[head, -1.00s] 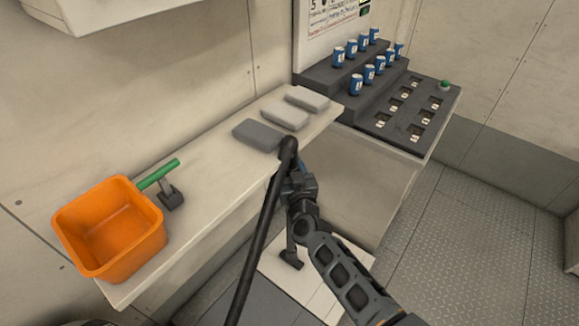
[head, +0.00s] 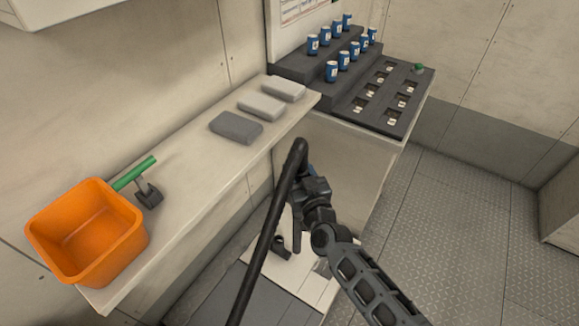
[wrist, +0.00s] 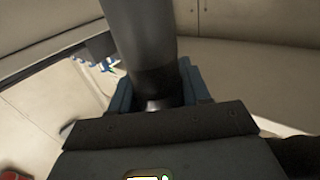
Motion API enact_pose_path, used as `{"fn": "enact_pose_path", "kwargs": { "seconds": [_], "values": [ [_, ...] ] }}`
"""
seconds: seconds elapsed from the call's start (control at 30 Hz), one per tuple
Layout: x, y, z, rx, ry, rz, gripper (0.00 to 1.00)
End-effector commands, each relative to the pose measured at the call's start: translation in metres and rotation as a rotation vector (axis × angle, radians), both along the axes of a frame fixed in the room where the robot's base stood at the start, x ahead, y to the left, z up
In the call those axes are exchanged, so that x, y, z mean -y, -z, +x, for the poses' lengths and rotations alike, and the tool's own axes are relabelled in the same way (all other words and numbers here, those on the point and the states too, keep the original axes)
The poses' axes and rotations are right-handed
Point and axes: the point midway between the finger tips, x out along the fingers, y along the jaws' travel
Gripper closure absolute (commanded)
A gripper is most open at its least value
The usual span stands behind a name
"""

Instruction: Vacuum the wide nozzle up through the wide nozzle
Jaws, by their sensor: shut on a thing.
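My gripper (head: 309,176) is shut on a black vacuum hose or wand (head: 270,232), in front of the bench. The tube's curved top stands above the jaws, and a short dark part hangs below them. In the wrist view the dark tube (wrist: 147,45) rises between the jaws (wrist: 155,100). A small dark nozzle-like piece (head: 282,247) is low down over a white panel (head: 305,283). I cannot tell whether it is the wide nozzle or whether it touches the tube. A grey piece (head: 322,266) beside it is partly hidden by my arm.
On the bench (head: 200,185) are an orange bin (head: 128,240), a green-handled tool (head: 135,172) and three pads, the nearest dark grey (head: 236,127). Blue cans (head: 332,71) stand on a stepped dark rack beside a slotted panel (head: 385,98). The floor (head: 440,230) at right is open.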

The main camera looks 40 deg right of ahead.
Motion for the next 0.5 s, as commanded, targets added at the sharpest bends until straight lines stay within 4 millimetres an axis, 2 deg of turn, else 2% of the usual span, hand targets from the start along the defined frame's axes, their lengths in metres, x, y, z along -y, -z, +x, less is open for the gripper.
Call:
{"fn": "enact_pose_path", "kwargs": {
  "seconds": [0.5],
  "values": [
    [0.016,0.0,-0.043,0.003,0.001,-0.002,0.84]
  ]
}}
